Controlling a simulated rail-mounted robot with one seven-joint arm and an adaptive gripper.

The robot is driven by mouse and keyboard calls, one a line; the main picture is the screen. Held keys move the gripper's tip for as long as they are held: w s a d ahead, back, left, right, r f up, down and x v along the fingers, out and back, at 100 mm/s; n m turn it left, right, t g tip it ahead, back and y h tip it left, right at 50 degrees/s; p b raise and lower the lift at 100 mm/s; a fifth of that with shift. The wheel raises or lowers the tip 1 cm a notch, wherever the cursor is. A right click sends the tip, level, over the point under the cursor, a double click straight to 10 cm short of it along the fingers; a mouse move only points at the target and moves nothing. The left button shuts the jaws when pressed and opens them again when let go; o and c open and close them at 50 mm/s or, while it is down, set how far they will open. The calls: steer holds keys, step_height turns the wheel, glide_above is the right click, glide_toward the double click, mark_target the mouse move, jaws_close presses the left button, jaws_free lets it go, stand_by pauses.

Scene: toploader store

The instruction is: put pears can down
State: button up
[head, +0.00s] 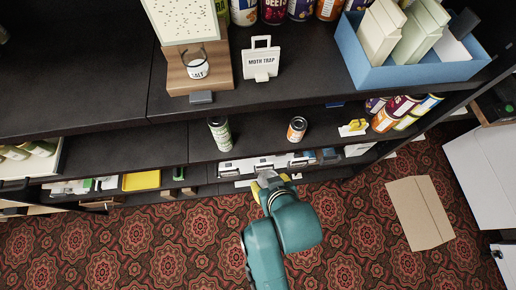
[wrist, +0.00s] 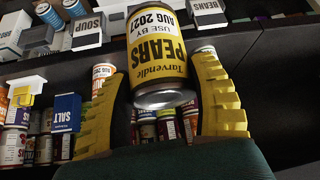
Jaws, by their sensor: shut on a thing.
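The pears can (wrist: 158,55), with a yellow and white label and a metal end, sits between the two ribbed yellow fingers of my gripper (wrist: 163,72) in the wrist view. The fingers are shut on its sides, and its lettering appears upside down in this picture. In the head view my gripper (head: 268,181) is at the front edge of the lower shelves, low in the middle. The can is hard to make out there, largely hidden by the gripper. Whether it touches a shelf cannot be told.
Label holders marked SOUP (wrist: 86,27), BEANS and PEARS (wrist: 208,12) show in the wrist view, with a blue salt box (wrist: 65,112) and several cans. In the head view, a green-white can (head: 220,134) and an orange can (head: 297,129) stand apart on the middle shelf (head: 258,130).

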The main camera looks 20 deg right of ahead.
steer(key=shift+s+d+f+b, duration=0.1)
steer(key=shift+d+f+b, duration=0.15)
steer(key=shift+f, duration=0.4)
steer(key=shift+d+r, duration=0.1)
steer(key=w+d, duration=0.3)
steer(key=w, duration=0.6)
steer(key=w+d, duration=0.2)
steer(key=w, duration=0.8)
step_height(320, 180, down, 6)
steer(key=shift+s+f+b, duration=0.15)
steer(key=shift+b, duration=0.45)
steer(key=shift+w+f, duration=0.25)
steer(key=o, duration=1.3)
steer(key=shift+f, duration=0.15)
steer(key=shift+c, duration=0.2)
